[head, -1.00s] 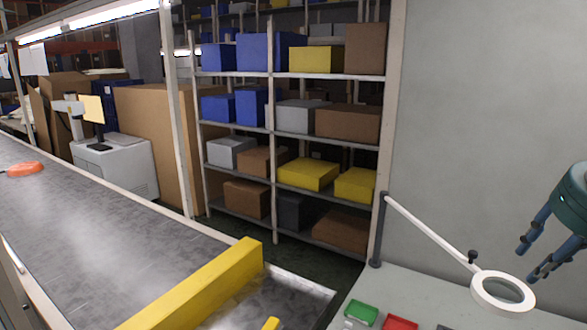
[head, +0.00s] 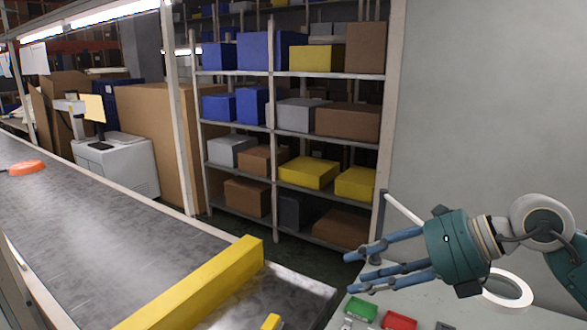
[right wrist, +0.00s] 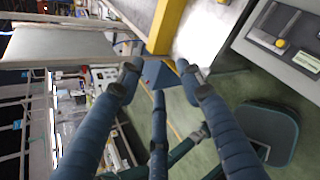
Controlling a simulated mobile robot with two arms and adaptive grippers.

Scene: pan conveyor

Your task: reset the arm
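My right gripper (head: 362,268) is in the head view at the lower right, raised in front of the white workbench and the grey wall. Its blue fingers point left and are spread apart with nothing between them. In the right wrist view the fingers (right wrist: 158,85) are also spread and empty, above a green floor. My left gripper is not in view.
A conveyor (head: 90,220) runs along the left with a yellow barrier (head: 200,285) across its near end. An orange object (head: 27,167) lies on the belt. A green tray (head: 361,309) and a red tray (head: 398,321) sit on the workbench, beside a ring-shaped magnifier lamp (head: 520,283).

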